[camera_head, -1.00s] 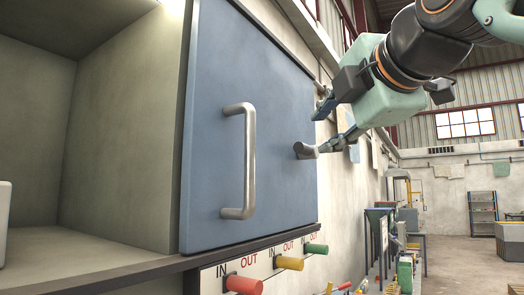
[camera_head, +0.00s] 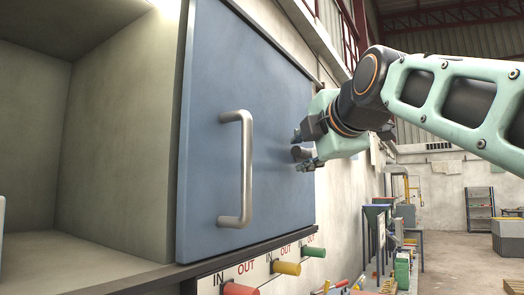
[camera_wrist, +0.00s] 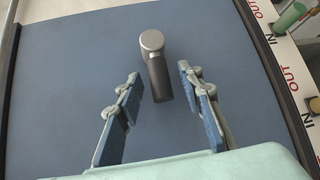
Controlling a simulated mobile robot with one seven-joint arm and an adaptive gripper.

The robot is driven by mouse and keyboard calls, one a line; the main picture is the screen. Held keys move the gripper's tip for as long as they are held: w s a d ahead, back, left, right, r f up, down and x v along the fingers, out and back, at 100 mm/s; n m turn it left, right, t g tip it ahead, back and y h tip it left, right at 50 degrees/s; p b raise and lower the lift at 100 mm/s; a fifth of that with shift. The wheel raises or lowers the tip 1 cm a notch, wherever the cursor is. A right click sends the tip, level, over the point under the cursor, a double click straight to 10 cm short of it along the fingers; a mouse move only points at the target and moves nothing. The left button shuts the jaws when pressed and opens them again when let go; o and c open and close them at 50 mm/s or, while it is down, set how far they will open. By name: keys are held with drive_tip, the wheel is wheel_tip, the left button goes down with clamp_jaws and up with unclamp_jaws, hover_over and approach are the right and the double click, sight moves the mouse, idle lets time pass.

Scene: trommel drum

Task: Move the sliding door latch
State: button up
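The blue sliding door (camera_head: 215,90) stands upright at the cabinet front, with a metal bar handle (camera_head: 246,170) on its left part. The latch, a short grey knob (camera_head: 299,153), sticks out near the door's right edge. In the wrist view the latch (camera_wrist: 156,65) points toward the camera, between and slightly beyond the fingertips. My gripper (camera_head: 303,151) is at the latch in the head view. In the wrist view my gripper (camera_wrist: 158,80) is open, with a finger on each side of the latch and gaps on both sides. No contact shows.
The open cabinet compartment (camera_head: 110,150) is left of the door. Below the door, a panel holds red (camera_head: 240,289), yellow (camera_head: 287,268) and green (camera_head: 314,252) knobs marked IN and OUT. Several machines and a shelf (camera_head: 480,209) stand far off at the right.

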clamp_jaws()
drive_tip(key=shift+f, duration=0.15)
